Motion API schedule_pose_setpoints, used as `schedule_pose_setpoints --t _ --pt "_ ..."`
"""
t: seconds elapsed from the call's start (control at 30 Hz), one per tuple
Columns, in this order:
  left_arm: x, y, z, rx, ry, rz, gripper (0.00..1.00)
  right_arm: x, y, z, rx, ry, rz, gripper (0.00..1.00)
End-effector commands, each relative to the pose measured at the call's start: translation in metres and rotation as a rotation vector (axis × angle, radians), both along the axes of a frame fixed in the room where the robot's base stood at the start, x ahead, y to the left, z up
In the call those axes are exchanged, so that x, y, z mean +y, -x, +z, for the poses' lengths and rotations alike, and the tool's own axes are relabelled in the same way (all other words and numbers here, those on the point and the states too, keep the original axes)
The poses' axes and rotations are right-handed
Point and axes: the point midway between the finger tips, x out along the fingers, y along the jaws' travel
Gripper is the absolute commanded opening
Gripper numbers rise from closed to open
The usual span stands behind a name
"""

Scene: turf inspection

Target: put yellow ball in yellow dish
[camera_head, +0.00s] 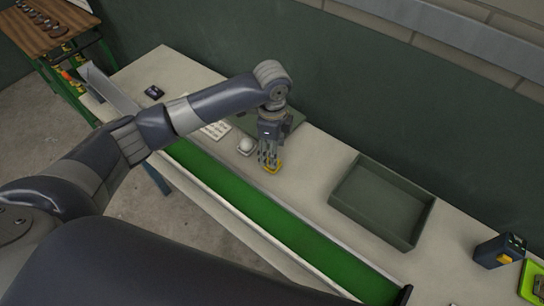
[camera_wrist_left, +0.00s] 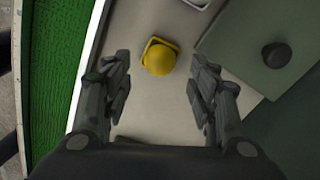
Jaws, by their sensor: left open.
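The yellow ball (camera_wrist_left: 158,60) rests on or in a small square yellow dish (camera_wrist_left: 150,43), whose rim shows behind and beside it in the left wrist view. In the head view the yellow dish (camera_head: 273,168) is on the bench just below my left gripper (camera_head: 268,160), and the ball cannot be told apart there. My left gripper (camera_wrist_left: 160,82) is open and empty, its fingers to either side of the ball's line and apart from it. My right gripper is not in view.
A white dish with a white ball (camera_head: 246,146) is close left of the gripper. A green turf strip (camera_head: 250,206) runs along the bench front. A grey-green tray (camera_head: 383,205) stands to the right. A dark knob (camera_wrist_left: 276,54) is on a green board (camera_wrist_left: 240,45).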

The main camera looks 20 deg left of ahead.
Motion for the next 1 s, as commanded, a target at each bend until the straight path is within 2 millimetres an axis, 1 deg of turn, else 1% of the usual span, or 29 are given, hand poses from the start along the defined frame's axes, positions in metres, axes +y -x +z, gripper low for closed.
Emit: schedule_pose_setpoints --t 0.03,0.2,0.3,0.4,0.57,1.0 --pt "0.0 -0.001 0.01 -0.006 0.001 -0.001 0.54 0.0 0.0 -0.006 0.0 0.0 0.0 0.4" --pt "0.0 -0.001 0.045 -0.003 0.001 -0.001 0.54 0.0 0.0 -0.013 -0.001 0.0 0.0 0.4" --pt "0.0 -0.001 0.061 -0.004 0.001 0.0 0.54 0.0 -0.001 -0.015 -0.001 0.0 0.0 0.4" --pt "0.0 0.0 0.07 -0.001 0.0 0.0 0.54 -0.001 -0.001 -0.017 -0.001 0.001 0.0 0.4" --pt "0.0 0.0 0.077 0.0 -0.001 0.0 0.54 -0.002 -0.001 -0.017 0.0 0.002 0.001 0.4" --pt "0.0 0.0 0.077 0.0 0.0 0.0 0.54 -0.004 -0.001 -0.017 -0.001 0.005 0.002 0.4"
